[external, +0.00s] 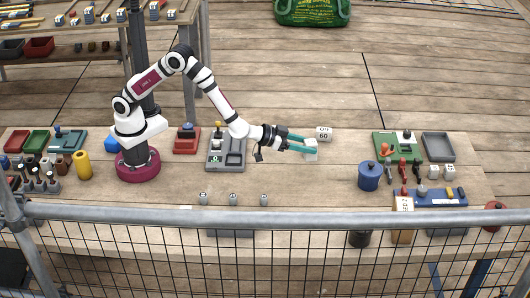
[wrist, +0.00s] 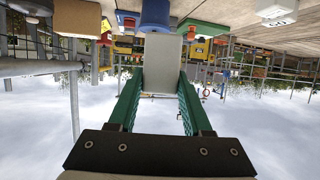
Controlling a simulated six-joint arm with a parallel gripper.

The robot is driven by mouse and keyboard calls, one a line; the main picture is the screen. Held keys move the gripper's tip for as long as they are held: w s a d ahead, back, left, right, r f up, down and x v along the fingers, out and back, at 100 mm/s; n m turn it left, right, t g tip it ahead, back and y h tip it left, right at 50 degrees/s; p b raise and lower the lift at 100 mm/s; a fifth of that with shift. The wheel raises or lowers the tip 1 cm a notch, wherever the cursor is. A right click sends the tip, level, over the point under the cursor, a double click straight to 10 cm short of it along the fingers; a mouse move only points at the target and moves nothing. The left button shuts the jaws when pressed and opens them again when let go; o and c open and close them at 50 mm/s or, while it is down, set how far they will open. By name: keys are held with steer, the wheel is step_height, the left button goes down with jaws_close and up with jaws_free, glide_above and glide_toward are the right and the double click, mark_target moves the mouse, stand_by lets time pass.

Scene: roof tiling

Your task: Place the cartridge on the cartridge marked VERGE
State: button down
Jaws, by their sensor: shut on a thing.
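My gripper (external: 303,146) is shut on a pale grey block (external: 311,154), which I take to be the cartridge, near the middle of the table. In the wrist view the block (wrist: 163,62) sits between the green fingers of my gripper (wrist: 158,78). A white block (external: 323,137) with dark print, seemingly "60", stands just beyond the held block. It also shows in the wrist view (wrist: 277,12), apart from my fingers. Several small grey pieces stand in a row at the front, including one at the left (external: 203,199). I cannot read VERGE on anything.
A blue pot (external: 369,178) stands right of my gripper, with a green tray (external: 392,155) and a grey tray (external: 439,147) beyond it. A grey fixture (external: 226,160) lies to the left. A metal rail (external: 290,215) crosses the front. The table between gripper and pot is clear.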

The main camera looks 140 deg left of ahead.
steer(key=s+a+r+n+g+y, duration=0.1)
steer(key=s+a+r+n+g, duration=0.2)
steer(key=s, duration=0.4)
steer(key=shift+m, duration=0.3)
steer(key=s+a+f, duration=0.1)
steer(key=a+f, duration=0.1)
steer(key=a, duration=0.1)
steer(key=s+a+f, duration=0.1)
steer(key=s+a, duration=0.1)
steer(key=a, duration=0.2)
steer(key=s+a+f, duration=0.1)
steer(key=a+f, duration=0.1)
steer(key=a, duration=0.1)
steer(key=shift+s+a+f, duration=0.3)
steer(key=shift+s, duration=0.05)
step_height(320, 180, down, 3)
steer(key=shift+f, duration=0.5)
steer(key=shift+c, duration=1.7)
jaws_free()
steer(key=shift+f, duration=0.1)
